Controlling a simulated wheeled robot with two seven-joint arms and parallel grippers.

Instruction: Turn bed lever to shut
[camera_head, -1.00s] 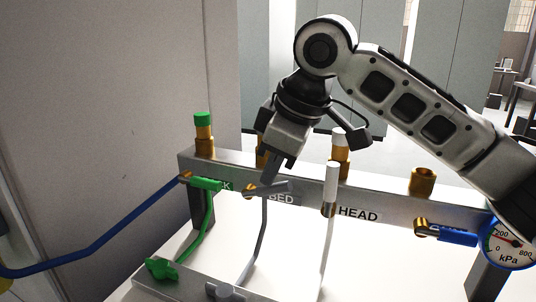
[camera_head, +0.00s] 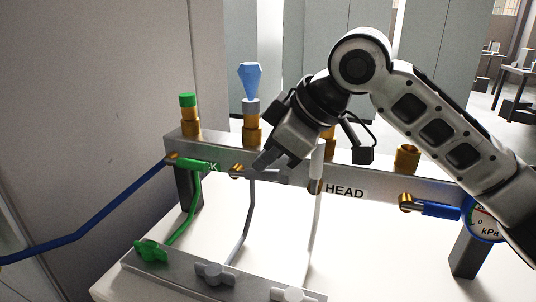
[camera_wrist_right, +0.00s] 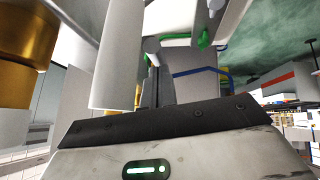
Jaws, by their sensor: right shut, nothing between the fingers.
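The grey bed lever (camera_head: 270,176) sits on the front of the metal rack bar, at the middle brass fitting (camera_head: 237,170). It lies roughly along the bar, pointing right, and covers the BED label. My right gripper (camera_head: 262,165) is shut and empty, with its fingertips pointing down-left at the lever's upper side. They overlap the lever in the head view; I cannot tell whether they touch. The shut fingers also show in the right wrist view (camera_wrist_right: 160,88). My left gripper is out of view.
The white HEAD lever (camera_head: 317,165) stands upright close right of my gripper. A green lever (camera_head: 197,165) lies along the bar at left, a blue lever (camera_head: 437,209) at right near the gauge (camera_head: 485,225). A blue-topped fitting (camera_head: 250,82) rises behind. Hoses hang below.

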